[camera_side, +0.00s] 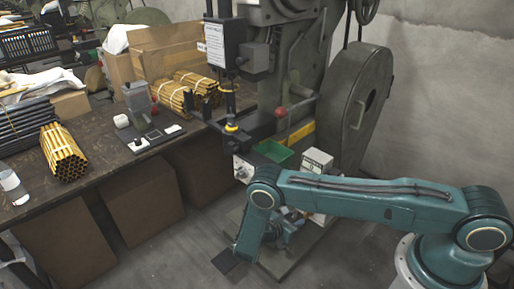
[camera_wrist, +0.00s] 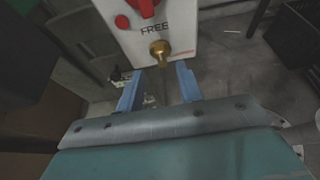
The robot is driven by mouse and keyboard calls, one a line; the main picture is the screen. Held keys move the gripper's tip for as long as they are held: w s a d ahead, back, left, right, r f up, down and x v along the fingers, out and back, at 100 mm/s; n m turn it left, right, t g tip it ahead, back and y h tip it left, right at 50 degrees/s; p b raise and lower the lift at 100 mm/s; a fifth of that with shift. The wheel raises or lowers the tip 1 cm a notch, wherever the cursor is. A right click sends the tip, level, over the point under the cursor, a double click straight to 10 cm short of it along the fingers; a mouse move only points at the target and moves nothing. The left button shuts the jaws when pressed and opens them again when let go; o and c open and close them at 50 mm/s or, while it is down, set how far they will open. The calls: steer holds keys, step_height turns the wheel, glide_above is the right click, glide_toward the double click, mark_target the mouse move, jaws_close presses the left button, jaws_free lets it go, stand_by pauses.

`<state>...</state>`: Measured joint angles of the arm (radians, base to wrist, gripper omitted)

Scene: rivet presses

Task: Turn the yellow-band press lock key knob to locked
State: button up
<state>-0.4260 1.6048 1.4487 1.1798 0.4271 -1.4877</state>
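The press with the yellow band (camera_side: 301,131) stands at the middle of the side view. A white control panel (camera_side: 243,168) sits low on its front; this panel also shows in the wrist view (camera_wrist: 190,28). The panel carries a red knob (camera_wrist: 147,8), cut off by the top edge, with the word FREE below it. A small red round part is at its left. A brass knob (camera_wrist: 159,52) projects below the word. My gripper (camera_wrist: 159,80) is open and empty, its two blue fingers apart just below the brass knob. The side view hides the fingertips behind my arm.
A white box (camera_side: 317,161) and a green tray (camera_side: 273,152) are by the press base. A workbench (camera_side: 100,127) with bundled yellow rods (camera_side: 63,152) stands at left. A red ball lever (camera_side: 281,112) juts from the press above the panel.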

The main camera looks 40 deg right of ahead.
mark_target(305, 213)
steer(key=x, duration=0.7)
steer(key=shift+d+f, duration=0.15)
steer(key=shift+d, duration=0.05)
jaws_close()
